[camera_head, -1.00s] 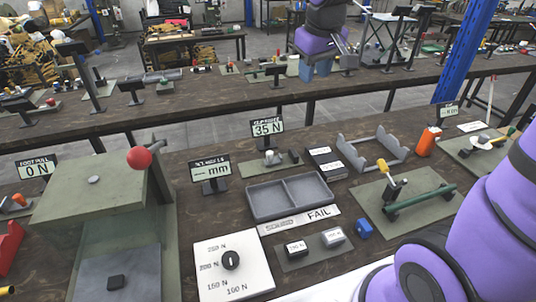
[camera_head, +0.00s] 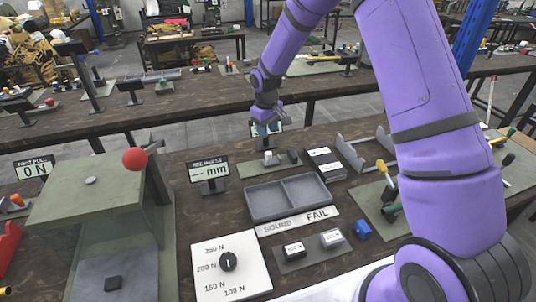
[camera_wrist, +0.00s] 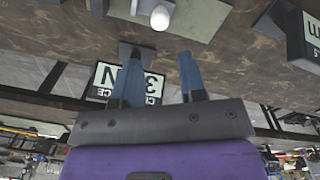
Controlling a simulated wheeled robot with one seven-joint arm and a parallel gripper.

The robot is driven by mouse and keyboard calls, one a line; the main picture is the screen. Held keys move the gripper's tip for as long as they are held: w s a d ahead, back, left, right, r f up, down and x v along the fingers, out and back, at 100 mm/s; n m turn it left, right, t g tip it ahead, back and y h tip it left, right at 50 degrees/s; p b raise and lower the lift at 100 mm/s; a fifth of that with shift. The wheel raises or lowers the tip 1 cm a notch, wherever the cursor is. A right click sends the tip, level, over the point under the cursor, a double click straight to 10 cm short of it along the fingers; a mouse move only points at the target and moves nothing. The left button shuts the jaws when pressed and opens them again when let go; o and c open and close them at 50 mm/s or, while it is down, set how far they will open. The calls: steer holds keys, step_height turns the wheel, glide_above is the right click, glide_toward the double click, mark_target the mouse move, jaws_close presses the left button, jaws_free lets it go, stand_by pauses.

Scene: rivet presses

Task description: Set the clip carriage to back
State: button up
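A small fixture (camera_head: 262,167) on a green-grey plate stands mid-bench, with a light upright piece and a dark block on it. It is in front of the clip force display and may hold the clip carriage; I cannot tell the carriage's position. In the wrist view a white rounded knob (camera_wrist: 160,17) shows at the top edge on a pale plate. My gripper (camera_head: 266,132) is above and behind this fixture, in front of the clip force display (camera_wrist: 153,88). Its two blue fingers (camera_wrist: 160,78) are apart with nothing held between them.
A grey two-compartment tray (camera_head: 288,197), a FAIL strip (camera_head: 300,220) and a dial panel (camera_head: 229,265) lie nearer. A mm display (camera_head: 209,171) stands left of the fixture. A press with a red ball knob (camera_head: 135,160) is further left. My arm covers the right side.

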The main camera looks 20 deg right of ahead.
mark_target(268, 152)
step_height(268, 152, down, 11)
steer(key=shift+w+d, duration=0.1)
steer(key=shift+w, duration=0.05)
stand_by(0.4)
jaws_close()
